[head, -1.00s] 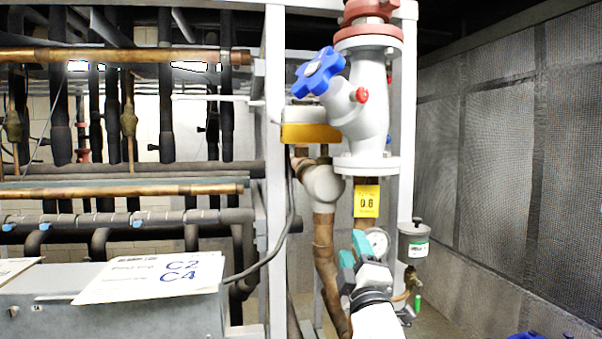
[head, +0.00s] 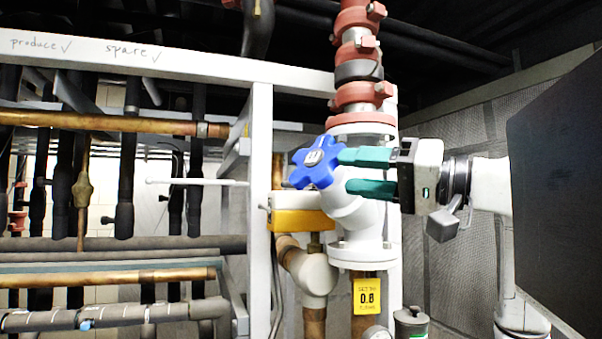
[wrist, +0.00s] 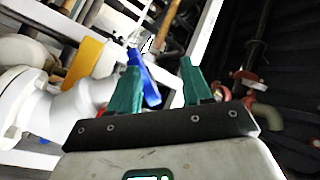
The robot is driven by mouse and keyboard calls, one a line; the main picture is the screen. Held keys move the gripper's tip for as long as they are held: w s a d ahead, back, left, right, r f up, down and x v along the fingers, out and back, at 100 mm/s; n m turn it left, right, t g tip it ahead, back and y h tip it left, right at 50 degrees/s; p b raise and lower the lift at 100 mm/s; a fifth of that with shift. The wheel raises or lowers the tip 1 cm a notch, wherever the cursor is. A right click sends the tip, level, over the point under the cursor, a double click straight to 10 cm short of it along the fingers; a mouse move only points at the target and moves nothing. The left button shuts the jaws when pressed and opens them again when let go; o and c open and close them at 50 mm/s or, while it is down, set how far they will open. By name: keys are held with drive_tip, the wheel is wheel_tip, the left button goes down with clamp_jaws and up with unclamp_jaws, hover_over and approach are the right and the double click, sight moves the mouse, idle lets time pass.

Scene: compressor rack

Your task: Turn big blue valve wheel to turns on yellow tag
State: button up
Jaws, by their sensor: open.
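The big blue valve wheel (head: 316,162) sits on the white valve body (head: 350,213), facing left and tilted up. It also shows in the wrist view (wrist: 146,80), partly hidden behind a finger. The yellow tag (head: 367,296) hangs on the copper pipe below the valve. My gripper (head: 348,172) has green fingers and is open. It comes from the right, its fingertips at the wheel's right edge, with the wheel's rim seemingly near or between them. I cannot tell whether they touch.
A yellow and white box (head: 298,212) stands left of the valve, close to the wheel. A white frame post (head: 261,210) and copper pipes (head: 110,122) lie farther left. A mesh wall (head: 440,250) stands behind my arm at right.

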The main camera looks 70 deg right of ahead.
sight(332, 162)
drive_tip(key=w+d+h+p, duration=0.1)
drive_tip(key=w+d, duration=0.1)
drive_tip(key=w, duration=0.1)
drive_tip(key=w+d+g+h+p, duration=0.1)
drive_tip(key=w+d, duration=0.1)
drive_tip(key=w, duration=0.1)
drive_tip(key=w+d+g+h+p, duration=0.1)
drive_tip(key=w+d+p, duration=0.1)
drive_tip(key=w, duration=0.1)
drive_tip(key=shift+d, duration=0.25)
clamp_jaws()
drive_tip(key=shift+s, duration=0.1)
idle(0.4)
drive_tip(key=shift+g, duration=0.3)
drive_tip(key=g+y, duration=0.1)
drive_tip(key=s+n+g+y, duration=0.1)
drive_tip(key=y, duration=0.1)
drive_tip(key=r+n+g+y, duration=0.1)
drive_tip(key=shift+s+y+p, duration=0.3)
drive_tip(key=g+y, duration=0.1)
drive_tip(key=n+g+y, duration=0.1)
drive_tip(key=g, duration=0.1)
drive_tip(key=s+r+n+g+y, duration=0.1)
drive_tip(key=y, duration=0.1)
drive_tip(key=shift+d+r+g, duration=0.1)
drive_tip(key=shift+d+g, duration=0.15)
drive_tip(key=shift+g, duration=0.05)
